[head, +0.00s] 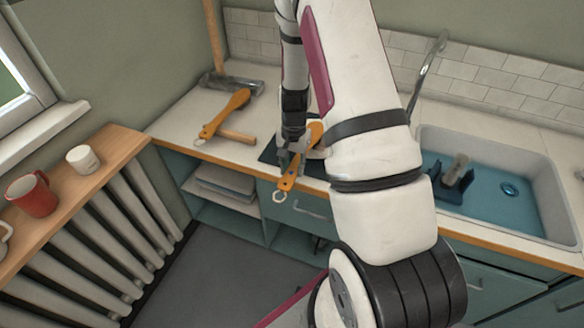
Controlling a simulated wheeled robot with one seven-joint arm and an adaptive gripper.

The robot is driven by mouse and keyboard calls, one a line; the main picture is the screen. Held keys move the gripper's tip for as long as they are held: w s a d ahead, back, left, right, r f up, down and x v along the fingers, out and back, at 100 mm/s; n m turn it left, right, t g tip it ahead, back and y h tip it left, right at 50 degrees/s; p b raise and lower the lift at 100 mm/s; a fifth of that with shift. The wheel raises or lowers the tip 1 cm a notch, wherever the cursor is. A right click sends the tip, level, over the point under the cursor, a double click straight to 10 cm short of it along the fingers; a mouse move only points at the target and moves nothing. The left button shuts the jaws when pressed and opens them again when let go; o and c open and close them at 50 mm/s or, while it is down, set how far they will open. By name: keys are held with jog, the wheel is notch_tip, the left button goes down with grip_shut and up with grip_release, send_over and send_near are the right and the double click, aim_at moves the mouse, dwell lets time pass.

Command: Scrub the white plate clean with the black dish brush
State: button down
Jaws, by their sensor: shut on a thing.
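My gripper (288,158) is at the counter's front edge, shut on an orange-handled tool (287,183) with a pale ring at its lower end. The handle tilts down past the edge; more orange (315,132) shows behind the gripper. My arm hides much of the tool, so I cannot tell whether it has bristles or touches anything. A small white, rounded piece (319,152) shows beside the gripper over a dark mat (269,154); it may be the white plate, mostly hidden by my arm. I see no clearly black dish brush.
The sink (432,137) at right holds a dark blue holder (452,188). A red mug (31,195) and white cup (83,159) stand on the left shelf.

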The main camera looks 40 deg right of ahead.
jog(key=shift+w+d, duration=0.35)
jog(key=shift+d, duration=0.3)
jog(key=shift+s+a+f, duration=0.1)
jog(key=shift+s+a, duration=0.25)
jog(key=shift+a, duration=0.2)
jog(key=shift+s+a+f, duration=0.1)
jog(key=shift+s+a, duration=0.2)
jog(key=shift+a, duration=0.2)
jog(key=shift+d+r, duration=0.2)
jog(key=shift+d, duration=1.25)
